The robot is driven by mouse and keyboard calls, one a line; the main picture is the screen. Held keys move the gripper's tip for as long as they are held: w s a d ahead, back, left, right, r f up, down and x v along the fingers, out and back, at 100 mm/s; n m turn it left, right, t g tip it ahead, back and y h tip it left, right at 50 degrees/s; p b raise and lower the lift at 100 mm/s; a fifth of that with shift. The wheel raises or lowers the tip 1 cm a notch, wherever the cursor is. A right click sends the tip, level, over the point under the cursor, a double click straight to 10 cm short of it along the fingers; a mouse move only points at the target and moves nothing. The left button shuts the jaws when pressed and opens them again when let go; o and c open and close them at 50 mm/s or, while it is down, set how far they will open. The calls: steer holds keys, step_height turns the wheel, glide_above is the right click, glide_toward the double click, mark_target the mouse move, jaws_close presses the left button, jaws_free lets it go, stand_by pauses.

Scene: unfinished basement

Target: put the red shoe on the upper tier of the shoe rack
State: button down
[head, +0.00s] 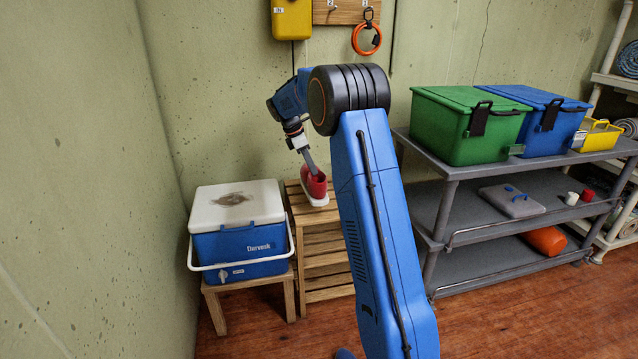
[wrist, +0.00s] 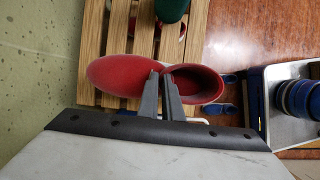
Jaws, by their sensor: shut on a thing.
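The red shoe (head: 316,188) with a white sole is at the top of the wooden shoe rack (head: 325,260). In the wrist view the red shoe (wrist: 112,75) lies across the slats, toe to the left and opening to the right. My gripper (head: 308,165) points down, shut on the shoe's upper near the opening; its fingertips (wrist: 159,74) show there too. I cannot tell whether the sole touches the upper tier or hovers just above it. The rack's slats also show in the wrist view (wrist: 120,40). My arm hides the rack's right part in the head view.
A dark green item (wrist: 172,8) is at the wrist view's top edge, over the slats. A blue and white cooler (head: 240,240) on a wooden stool stands left of the rack. A grey shelf (head: 440,185) with green (head: 465,130) and blue (head: 540,120) bins stands right.

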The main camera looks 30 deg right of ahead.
mark_target(310, 175)
steer(key=shift+f, duration=2.95)
steer(key=shift+f, duration=0.1)
steer(key=c, duration=1.9)
jaws_free()
steer(key=shift+c, duration=0.2)
